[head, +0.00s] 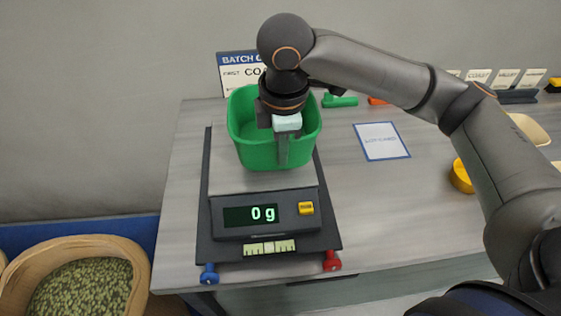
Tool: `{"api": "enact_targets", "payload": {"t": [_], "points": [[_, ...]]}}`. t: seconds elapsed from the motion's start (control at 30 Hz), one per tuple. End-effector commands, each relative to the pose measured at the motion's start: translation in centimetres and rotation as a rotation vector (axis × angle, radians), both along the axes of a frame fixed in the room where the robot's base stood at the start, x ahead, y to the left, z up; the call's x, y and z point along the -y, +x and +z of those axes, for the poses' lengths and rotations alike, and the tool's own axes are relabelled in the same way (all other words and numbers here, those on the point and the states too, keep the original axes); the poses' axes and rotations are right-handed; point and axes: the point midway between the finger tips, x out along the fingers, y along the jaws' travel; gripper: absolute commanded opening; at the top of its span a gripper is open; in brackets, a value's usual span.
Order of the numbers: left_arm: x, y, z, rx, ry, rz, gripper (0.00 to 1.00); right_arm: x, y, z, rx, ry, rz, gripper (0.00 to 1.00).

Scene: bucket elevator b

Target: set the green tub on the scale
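The green tub (247,152) is upright over the plate of the scale (232,187). My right gripper (284,148) comes down from above onto the tub's near wall, with one finger showing outside the wall. The other finger is hidden, but the gripper looks shut on the wall. The scale's display (251,215) reads 0 g. I cannot tell whether the tub's base touches the plate. My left gripper is not in view.
A yellow button (306,208) is beside the display. Blue (209,273) and red (332,261) knobs are at the scale's front corners. A blue-edged card (382,141) and a yellow round object (461,177) lie to the right. A sack of green pellets (82,288) stands front left.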

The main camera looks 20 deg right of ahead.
Motion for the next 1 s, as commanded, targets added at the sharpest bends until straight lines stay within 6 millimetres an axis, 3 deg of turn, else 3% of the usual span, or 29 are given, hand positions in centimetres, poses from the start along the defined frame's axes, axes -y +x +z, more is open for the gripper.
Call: {"api": "enact_targets", "payload": {"t": [0.27,0.5,0.87,1.0], "points": [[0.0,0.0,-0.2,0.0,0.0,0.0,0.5,0.4,1.3,-1.7,-0.001,0.0,0.0,0.0],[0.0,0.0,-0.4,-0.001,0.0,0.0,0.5,0.5,1.5,-4.8,0.001,0.0,0.001,0.0],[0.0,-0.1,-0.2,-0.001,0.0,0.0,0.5,0.4,1.4,-5.1,-0.001,0.002,0.002,0.0],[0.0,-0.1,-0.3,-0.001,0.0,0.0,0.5,0.4,1.4,-5.2,-0.001,0.001,0.002,0.18]]}}
